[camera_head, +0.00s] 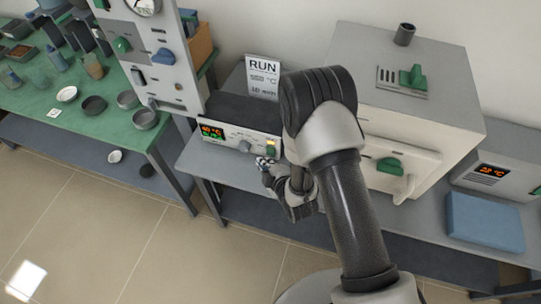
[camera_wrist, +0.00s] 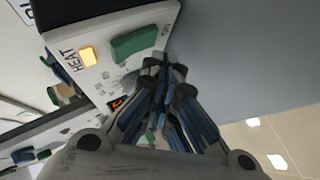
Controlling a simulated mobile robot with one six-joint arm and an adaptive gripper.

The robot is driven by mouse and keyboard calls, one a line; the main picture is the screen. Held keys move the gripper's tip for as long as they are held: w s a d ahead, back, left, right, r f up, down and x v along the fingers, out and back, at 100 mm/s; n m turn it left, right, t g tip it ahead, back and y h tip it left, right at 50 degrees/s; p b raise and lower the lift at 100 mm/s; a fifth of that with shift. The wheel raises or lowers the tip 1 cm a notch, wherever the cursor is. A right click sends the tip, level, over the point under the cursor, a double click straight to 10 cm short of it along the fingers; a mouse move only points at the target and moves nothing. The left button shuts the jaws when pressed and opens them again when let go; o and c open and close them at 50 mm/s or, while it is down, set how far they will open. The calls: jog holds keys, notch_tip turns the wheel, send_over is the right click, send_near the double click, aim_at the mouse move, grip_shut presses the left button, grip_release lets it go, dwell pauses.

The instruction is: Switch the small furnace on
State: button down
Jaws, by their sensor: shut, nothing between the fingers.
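A low unit with a dark top and a pale front panel (camera_head: 235,138) stands on the grey bench, left of my arm. Its panel has a lit red and green display (camera_head: 212,132), a grey knob (camera_head: 245,147) and, at the right end, a green switch (camera_head: 271,152). The wrist view shows the same panel end with a lit amber lamp (camera_wrist: 88,57) marked HEAT and the green switch (camera_wrist: 134,43). My gripper (camera_head: 264,163) is shut and empty just in front of the panel's right part. Its fingertips (camera_wrist: 165,68) are close to the panel's edge; contact cannot be told.
A big pale furnace (camera_head: 445,80) with green handles stands to the right. A box with a red display (camera_head: 490,172) and a blue block (camera_head: 484,222) are at far right. A RUN sign (camera_head: 262,76) stands behind. A green table (camera_head: 40,90) with dishes is left.

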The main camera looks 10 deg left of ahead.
jog(key=shift+s, duration=0.15)
jog(key=shift+s+a+r, duration=0.1)
jog(key=shift+s+r, duration=0.1)
jog(key=shift+s, duration=1.05)
jog(key=shift+s+a+r, duration=0.1)
jog(key=shift+s+r, duration=0.05)
jog(key=shift+s, duration=1.1)
